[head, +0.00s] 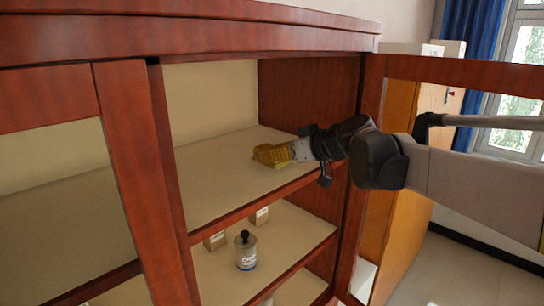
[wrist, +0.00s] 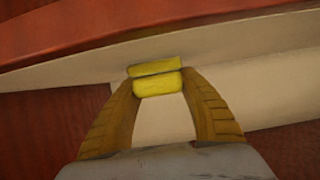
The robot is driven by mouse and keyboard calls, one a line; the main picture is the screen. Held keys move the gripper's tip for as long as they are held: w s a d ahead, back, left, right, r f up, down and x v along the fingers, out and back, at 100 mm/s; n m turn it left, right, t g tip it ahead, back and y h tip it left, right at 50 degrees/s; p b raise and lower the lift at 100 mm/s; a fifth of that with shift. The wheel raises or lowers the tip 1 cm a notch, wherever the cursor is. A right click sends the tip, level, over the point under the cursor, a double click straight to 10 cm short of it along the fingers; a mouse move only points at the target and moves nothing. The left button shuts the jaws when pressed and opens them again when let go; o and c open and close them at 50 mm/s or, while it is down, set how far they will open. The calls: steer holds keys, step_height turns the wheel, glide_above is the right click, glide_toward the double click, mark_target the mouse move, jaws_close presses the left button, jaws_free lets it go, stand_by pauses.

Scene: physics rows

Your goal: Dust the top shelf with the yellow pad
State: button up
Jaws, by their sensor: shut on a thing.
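The yellow pad (head: 272,156) is at the tip of my gripper (head: 290,152), over the right part of the cabinet's top shelf (head: 215,175). In the wrist view the pad (wrist: 157,78) sits between the two fingertips of my gripper (wrist: 160,88), which is shut on it. The pad is low at the shelf, but I cannot tell whether it touches the surface. The part of the shelf in view looks bare and light beige. My arm reaches in from the right through the cabinet's open front.
A jar with a dark lid (head: 246,251) and small boxes (head: 215,241) stand on the shelf below. The red-brown upright (head: 140,170) bounds the opening at left. The cabinet side wall (head: 310,95) is close to the right of my gripper.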

mark_target(266, 175)
steer(key=shift+w+d+f, duration=0.1)
steer(key=shift+w+d, duration=1.25)
steer(key=shift+w, duration=0.25)
steer(key=shift+s+a, duration=1.4)
steer(key=shift+s, duration=0.25)
steer(key=shift+s+a, duration=1.25)
steer(key=shift+s, duration=0.15)
steer(key=shift+s+a+f, duration=0.1)
steer(key=shift+s+a, duration=0.5)
steer(key=shift+s, duration=0.2)
steer(key=shift+s+a, duration=0.6)
steer(key=shift+s, duration=0.2)
steer(key=shift+s+a+r+p, duration=0.15)
steer(key=shift+s+a+p, duration=0.05)
steer(key=shift+s+a, duration=1.25)
steer(key=shift+s+a+r+p, duration=0.1)
steer(key=shift+s+a+p, duration=0.05)
steer(key=shift+s+a, duration=1.2)
steer(key=shift+w+d+f+b, duration=0.1)
steer(key=shift+w+d, duration=0.75)
steer(key=shift+d, duration=0.7)
steer(key=shift+w+d+f+b, duration=0.1)
steer(key=shift+w+d, duration=0.7)
steer(key=shift+d, duration=0.8)
steer(key=shift+w+d+b, duration=0.1)
steer(key=shift+w+d, duration=0.75)
steer(key=shift+d, duration=0.7)
